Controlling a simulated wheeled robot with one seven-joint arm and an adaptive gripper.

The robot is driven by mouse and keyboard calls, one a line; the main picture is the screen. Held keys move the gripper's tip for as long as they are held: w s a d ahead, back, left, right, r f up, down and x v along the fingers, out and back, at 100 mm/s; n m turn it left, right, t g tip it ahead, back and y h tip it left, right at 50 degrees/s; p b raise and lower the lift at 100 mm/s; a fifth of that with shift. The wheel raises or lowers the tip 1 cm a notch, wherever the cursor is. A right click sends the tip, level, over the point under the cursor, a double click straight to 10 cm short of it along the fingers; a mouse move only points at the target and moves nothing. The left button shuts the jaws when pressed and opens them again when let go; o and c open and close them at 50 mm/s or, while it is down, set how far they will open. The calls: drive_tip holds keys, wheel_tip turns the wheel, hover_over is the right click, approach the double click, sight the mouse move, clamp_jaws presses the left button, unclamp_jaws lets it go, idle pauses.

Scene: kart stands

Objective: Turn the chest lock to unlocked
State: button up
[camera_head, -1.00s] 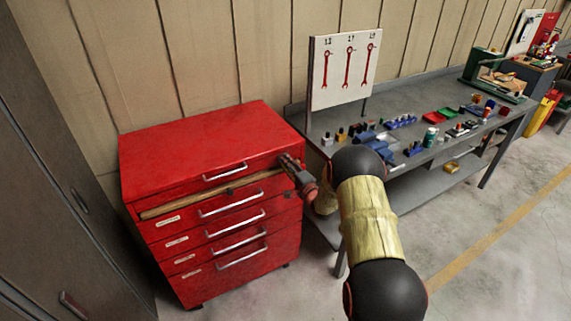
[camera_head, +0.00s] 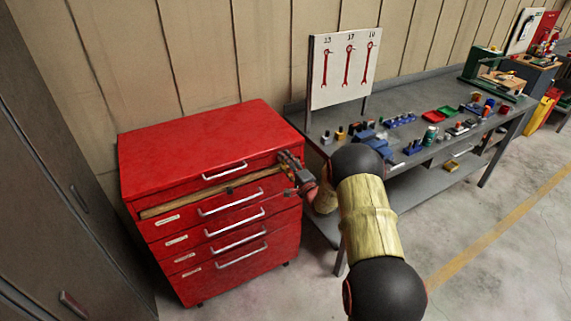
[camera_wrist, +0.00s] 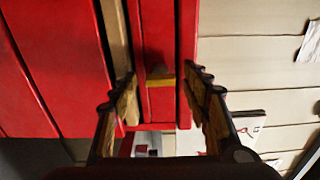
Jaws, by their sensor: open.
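The red tool chest (camera_head: 210,150) stands against the wall at the left, its drawers closed. My gripper (camera_head: 285,160) is at the chest's upper right front corner. In the wrist view my gripper (camera_wrist: 163,88) is open, with one finger on each side of a small yellow piece (camera_wrist: 161,80) on the red chest front (camera_wrist: 155,40). This piece looks like the lock's key or knob. It lies between the fingers with a gap on both sides. I cannot tell which way the lock is set.
A wooden strip (camera_head: 210,190) runs across the chest front below the top drawer. A grey workbench (camera_head: 440,120) with several small parts stands to the right. A wrench board (camera_head: 345,68) rises at its near end. The floor (camera_head: 480,260) at right is clear.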

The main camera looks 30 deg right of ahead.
drive_tip(key=s, duration=1.2)
drive_tip(key=shift+d, duration=0.2)
